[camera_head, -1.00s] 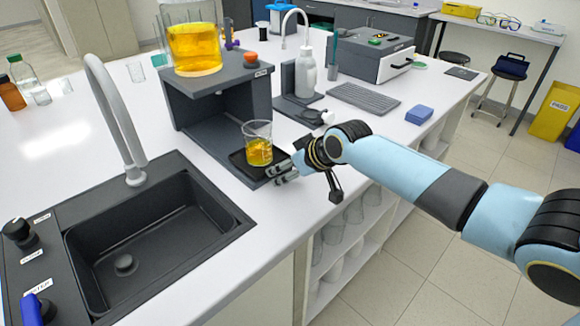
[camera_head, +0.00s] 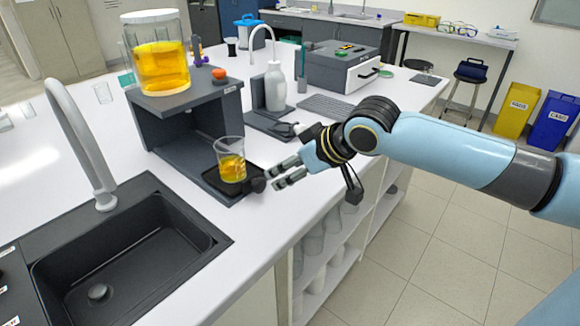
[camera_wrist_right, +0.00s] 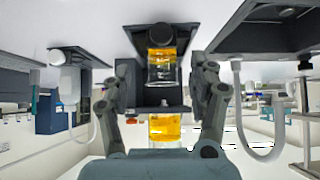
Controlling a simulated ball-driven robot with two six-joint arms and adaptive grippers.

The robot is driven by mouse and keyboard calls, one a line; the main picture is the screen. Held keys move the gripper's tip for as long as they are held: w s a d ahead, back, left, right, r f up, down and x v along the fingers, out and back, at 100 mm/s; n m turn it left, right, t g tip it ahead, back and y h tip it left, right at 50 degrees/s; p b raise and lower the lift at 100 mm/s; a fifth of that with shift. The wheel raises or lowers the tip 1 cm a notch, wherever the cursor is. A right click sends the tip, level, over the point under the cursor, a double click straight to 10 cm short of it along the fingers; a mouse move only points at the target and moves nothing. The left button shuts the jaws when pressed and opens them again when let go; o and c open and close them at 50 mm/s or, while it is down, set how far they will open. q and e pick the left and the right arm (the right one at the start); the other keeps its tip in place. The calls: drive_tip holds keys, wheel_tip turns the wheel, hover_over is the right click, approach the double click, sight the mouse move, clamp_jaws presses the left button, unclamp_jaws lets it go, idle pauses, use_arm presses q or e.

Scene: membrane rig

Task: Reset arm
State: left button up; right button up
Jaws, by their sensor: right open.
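A glass beaker (camera_head: 231,165) with yellow liquid stands upright on the black tray (camera_head: 212,184) of the dark rig (camera_head: 190,125). It also shows in the upside-down right wrist view (camera_wrist_right: 161,68). My right gripper (camera_head: 277,176) is open and empty, just right of the beaker and tray, apart from the beaker. In the wrist view its two fingers (camera_wrist_right: 160,100) are spread on either side of the picture, with the rig between and beyond them. My left gripper is not in view.
A lidded clear tank (camera_head: 160,65) of yellow liquid stands on top of the rig. A black sink (camera_head: 125,255) with a grey tap (camera_head: 80,140) lies at left. A white bottle (camera_head: 275,88) and a grey instrument (camera_head: 340,68) stand behind.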

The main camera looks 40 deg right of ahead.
drive_tip(key=shift+a, duration=0.1)
idle(0.3)
drive_tip(key=s+a+r+g+h, duration=0.1)
drive_tip(key=s+a+g, duration=0.3)
drive_tip(key=s, duration=0.6)
drive_tip(key=s+a+g, duration=0.2)
drive_tip(key=s+a, duration=0.4)
drive_tip(key=s, duration=0.5)
wheel_tip(320, 180, down, 36)
drive_tip(key=s+d+f+b, duration=0.1)
drive_tip(key=d+b, duration=0.2)
drive_tip(key=b, duration=0.7)
drive_tip(key=s+f+g+b, duration=0.2)
drive_tip(key=s+f+b, duration=0.5)
drive_tip(key=s+f, duration=1.1)
wheel_tip(320, 180, down, 4)
drive_tip(key=shift+s+d+f, duration=0.2)
drive_tip(key=shift+s+d, duration=0.1)
drive_tip(key=shift+s, duration=0.1)
drive_tip(key=shift+m, duration=0.3)
